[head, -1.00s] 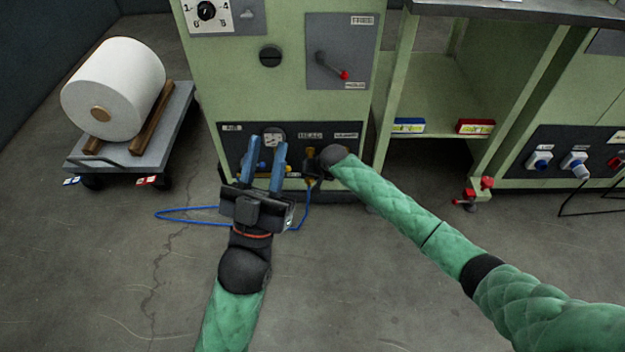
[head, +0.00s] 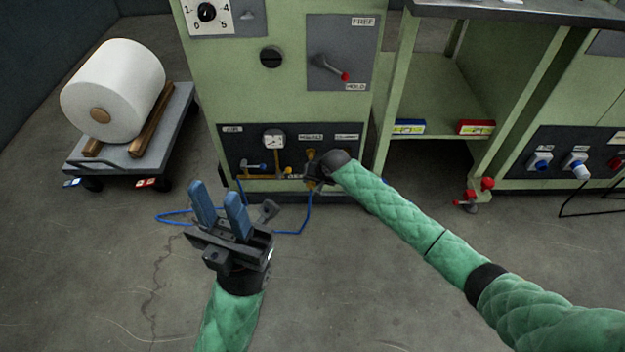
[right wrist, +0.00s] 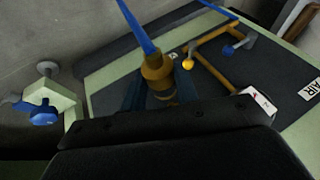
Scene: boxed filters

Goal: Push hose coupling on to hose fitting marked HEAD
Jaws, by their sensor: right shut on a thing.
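My right gripper (head: 314,170) is at the dark lower panel, shut on the brass hose coupling (right wrist: 156,72). In the right wrist view, the blue hose (right wrist: 139,27) runs out of the coupling, and my finger parts flank it. A label that seems to read HEAD (head: 311,136) sits on the panel just above this gripper. Brass metal (head: 311,153) shows under that label; my gripper covers much of it, and I cannot tell whether the coupling is seated on the fitting. My left gripper (head: 214,190) is open and empty, low in front of the panel.
The hose (head: 290,232) loops across the floor below the panel. A gauge (head: 273,139) and yellow pipework (head: 268,177) are left of my right gripper. A red-tipped lever (head: 330,67) is above. A cart (head: 140,160) with a white roll stands left. Floor at the front is clear.

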